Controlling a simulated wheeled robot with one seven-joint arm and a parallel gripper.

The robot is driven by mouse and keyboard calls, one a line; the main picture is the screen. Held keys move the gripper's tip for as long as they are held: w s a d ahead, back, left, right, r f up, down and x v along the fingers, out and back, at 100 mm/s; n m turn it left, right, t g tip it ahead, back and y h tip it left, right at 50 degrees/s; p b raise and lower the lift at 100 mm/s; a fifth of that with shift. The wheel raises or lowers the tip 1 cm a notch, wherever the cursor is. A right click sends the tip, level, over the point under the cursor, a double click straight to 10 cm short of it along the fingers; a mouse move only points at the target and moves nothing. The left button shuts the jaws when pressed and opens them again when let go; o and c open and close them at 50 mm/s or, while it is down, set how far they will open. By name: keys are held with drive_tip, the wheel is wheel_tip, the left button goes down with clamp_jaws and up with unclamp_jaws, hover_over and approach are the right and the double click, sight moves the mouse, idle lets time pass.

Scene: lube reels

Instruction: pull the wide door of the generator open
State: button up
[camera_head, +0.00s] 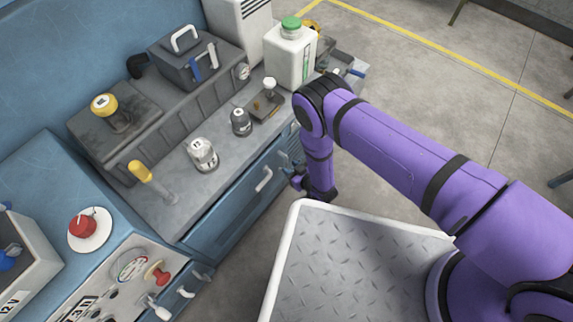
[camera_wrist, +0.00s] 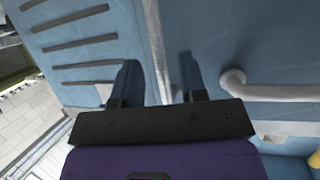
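The generator's wide door (camera_head: 235,210) looks like the blue front panel under the grey worktop, with a pale bar handle (camera_head: 263,180). It appears closed. My gripper (camera_head: 299,184) is low in front of the right end of this front, partly hidden by my purple arm. In the wrist view my gripper (camera_wrist: 162,88) is open, its two dark fingers close to the blue front, on either side of a pale worn edge strip (camera_wrist: 157,45). A pale handle (camera_wrist: 234,80) lies right of the fingers, outside them. Whether the fingertips touch anything I cannot tell.
A slotted blue panel (camera_wrist: 80,42) lies left of the fingers in the wrist view. The worktop (camera_head: 170,208) carries bottles and weights. A grey treadplate deck (camera_head: 350,265) with a white rim stands in front.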

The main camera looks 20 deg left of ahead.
sight(287, 166)
drive_tip(key=shift+x, duration=1.65)
clamp_jaws()
